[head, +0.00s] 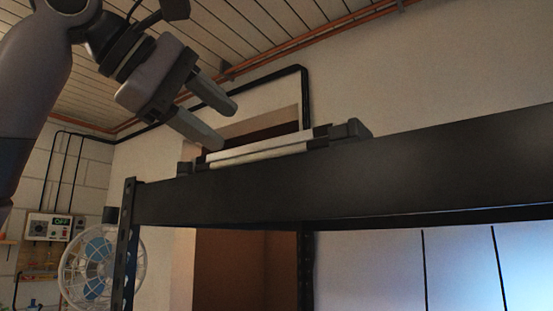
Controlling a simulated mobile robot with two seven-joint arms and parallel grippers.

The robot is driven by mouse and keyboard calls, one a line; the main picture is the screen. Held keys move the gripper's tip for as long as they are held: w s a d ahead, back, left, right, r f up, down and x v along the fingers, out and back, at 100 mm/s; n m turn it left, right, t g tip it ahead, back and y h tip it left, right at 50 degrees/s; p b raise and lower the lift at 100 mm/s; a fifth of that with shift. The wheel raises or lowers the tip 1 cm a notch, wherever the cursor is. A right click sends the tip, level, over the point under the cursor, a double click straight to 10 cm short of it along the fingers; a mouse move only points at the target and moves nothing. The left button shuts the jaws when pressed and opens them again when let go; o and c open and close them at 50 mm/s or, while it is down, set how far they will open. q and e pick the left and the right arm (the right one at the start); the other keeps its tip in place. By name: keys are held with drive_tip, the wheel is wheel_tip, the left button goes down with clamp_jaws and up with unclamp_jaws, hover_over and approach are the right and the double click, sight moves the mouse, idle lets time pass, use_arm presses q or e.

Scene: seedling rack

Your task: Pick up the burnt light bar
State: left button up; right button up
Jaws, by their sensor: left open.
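A light bar (262,150) with a pale tube and dark end pieces lies along the top of a black rack beam (380,175). It looks unlit; I cannot tell from here whether it is burnt. My left gripper (222,124) comes in from the upper left. Its two fingers are apart and empty, pointing down to the right. The lower fingertip is close to the bar's left part in the picture; I cannot tell whether it touches. My right gripper is not in view.
The rack's left upright (123,245) stands below the beam's left end. A fan (95,265) and a wall control box (48,228) are further back at left. Pale panels (370,265) fill the space under the beam at right. The space above the beam at right looks clear.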

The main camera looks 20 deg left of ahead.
sight(250, 148)
use_arm(q)
drive_tip(key=p+x, duration=0.1)
drive_tip(key=x, duration=0.5)
drive_tip(key=shift+w+d+f+p, duration=0.25)
drive_tip(key=shift+p, duration=0.1)
clamp_jaws()
